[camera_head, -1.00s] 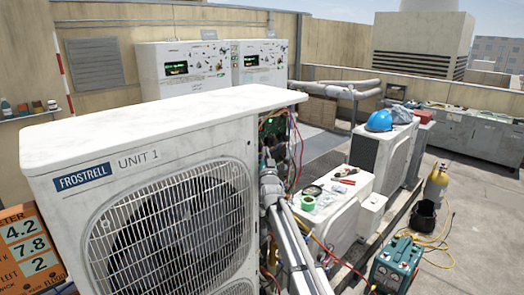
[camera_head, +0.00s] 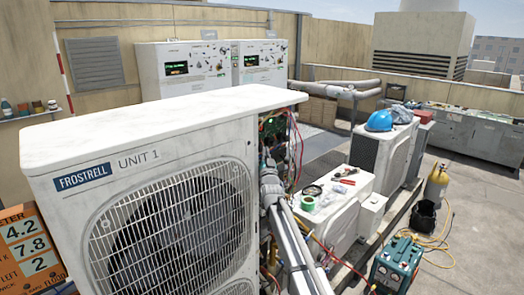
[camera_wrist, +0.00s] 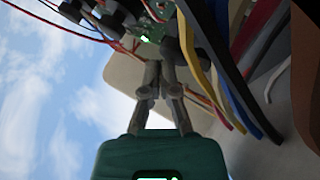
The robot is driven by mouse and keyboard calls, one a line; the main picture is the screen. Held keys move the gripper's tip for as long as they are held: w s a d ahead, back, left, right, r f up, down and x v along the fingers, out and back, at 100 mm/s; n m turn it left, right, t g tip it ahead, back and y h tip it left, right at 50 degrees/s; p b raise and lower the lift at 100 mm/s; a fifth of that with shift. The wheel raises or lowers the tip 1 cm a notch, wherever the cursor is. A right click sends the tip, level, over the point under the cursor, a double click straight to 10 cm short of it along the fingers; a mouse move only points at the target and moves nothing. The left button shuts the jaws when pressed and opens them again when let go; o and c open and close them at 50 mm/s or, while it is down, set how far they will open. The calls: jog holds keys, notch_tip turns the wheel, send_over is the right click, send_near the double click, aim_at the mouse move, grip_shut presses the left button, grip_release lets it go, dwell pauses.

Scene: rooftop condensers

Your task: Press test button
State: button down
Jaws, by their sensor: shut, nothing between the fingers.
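The condenser labelled FROSTRELL UNIT 1 (camera_head: 120,112) stands in the foreground of the head view, with its right side open. Inside the opening is a green circuit board (camera_head: 272,126) with loose wires; the board also shows at the top of the wrist view (camera_wrist: 148,34), with a small bright green light. My gripper (camera_head: 267,158) is at this opening, just below the board, and partly hidden by the casing. In the wrist view my gripper (camera_wrist: 154,85) has its fingertips together, pointing toward the board. I cannot make out the test button, or whether the fingertips touch anything.
Red, yellow, blue and dark wires (camera_wrist: 225,70) hang close to the right of the fingers. A low white unit (camera_head: 335,205) with tape and tools stands to the right of my arm. A teal machine (camera_head: 397,262) with hoses sits on the floor.

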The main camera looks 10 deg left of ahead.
jog(key=shift+w+a+r, duration=0.1)
jog(key=shift+w+a, duration=0.45)
jog(key=shift+a, duration=0.15)
dwell(1.2)
jog(key=shift+s, duration=0.15)
jog(key=shift+s+d+f, duration=0.25)
jog(key=shift+s+f, duration=0.15)
jog(key=shift+s+d, duration=0.1)
jog(key=shift+s, duration=0.05)
dwell(0.3)
jog(key=shift+s+d+r, duration=0.1)
jog(key=shift+s+d, duration=0.8)
jog(key=shift+d, duration=0.25)
jog(key=shift+s+d+r, duration=0.1)
jog(key=shift+s+d, duration=0.8)
jog(key=shift+d, duration=0.25)
